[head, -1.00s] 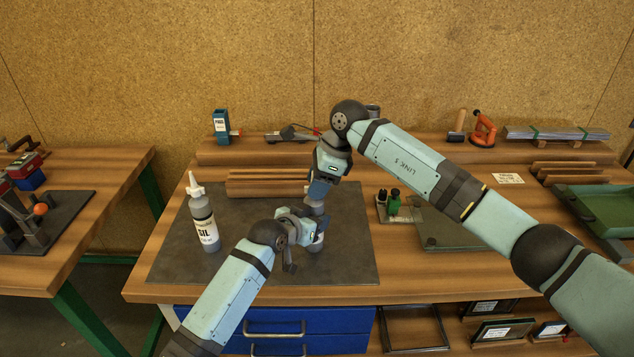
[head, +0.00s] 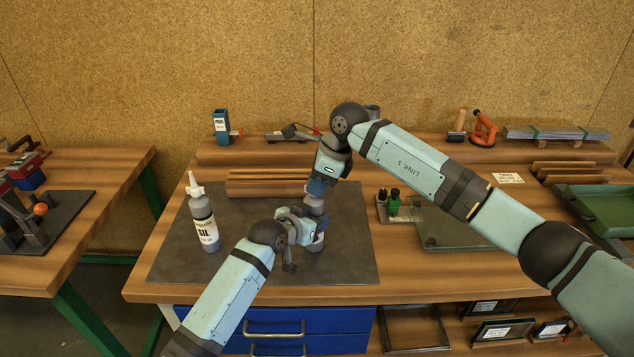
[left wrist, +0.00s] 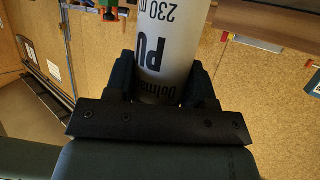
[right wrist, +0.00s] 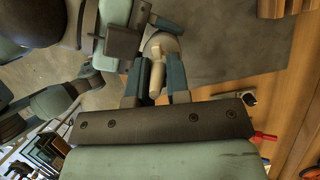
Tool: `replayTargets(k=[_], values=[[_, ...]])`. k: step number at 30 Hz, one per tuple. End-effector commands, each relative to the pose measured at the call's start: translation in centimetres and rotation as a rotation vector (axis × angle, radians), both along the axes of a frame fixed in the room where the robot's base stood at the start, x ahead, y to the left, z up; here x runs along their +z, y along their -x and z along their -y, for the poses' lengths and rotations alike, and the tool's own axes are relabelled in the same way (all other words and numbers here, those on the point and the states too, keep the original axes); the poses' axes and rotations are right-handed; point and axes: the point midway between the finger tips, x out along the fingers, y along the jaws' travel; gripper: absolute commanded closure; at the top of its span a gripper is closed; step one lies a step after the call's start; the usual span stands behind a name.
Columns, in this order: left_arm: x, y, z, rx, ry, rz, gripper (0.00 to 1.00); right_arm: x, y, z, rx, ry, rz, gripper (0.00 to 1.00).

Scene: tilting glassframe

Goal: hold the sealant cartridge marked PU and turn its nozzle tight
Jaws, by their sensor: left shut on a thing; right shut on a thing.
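The PU cartridge (left wrist: 168,42) is a white tube with black lettering in the left wrist view. In the head view its lower part (head: 317,243) shows, upright on the dark mat. My left gripper (head: 312,226) is shut around its body, one finger on each side. The cream nozzle (right wrist: 157,72) is on top of the cartridge in the right wrist view. My right gripper (head: 317,192) is above the left one and shut on the nozzle. In the head view the grippers hide most of the cartridge and the nozzle. The nozzle's thread is not visible.
A second cartridge marked SIL (head: 204,225) stands upright at the left of the mat (head: 175,262). Wooden strips (head: 265,183) lie behind. A small tray with green and dark bottles (head: 394,203) is to the right. The mat's front right is clear.

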Motion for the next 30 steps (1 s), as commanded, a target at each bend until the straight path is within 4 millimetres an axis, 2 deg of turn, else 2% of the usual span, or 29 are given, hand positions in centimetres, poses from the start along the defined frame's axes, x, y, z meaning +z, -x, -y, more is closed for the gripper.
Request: replayTargets(k=[30], values=[[-0.07, 0.04, 0.02, -0.001, -0.001, 0.000, 0.84, 0.08, 0.49, -0.35, -0.947, 0.000, 0.003, 1.00]])
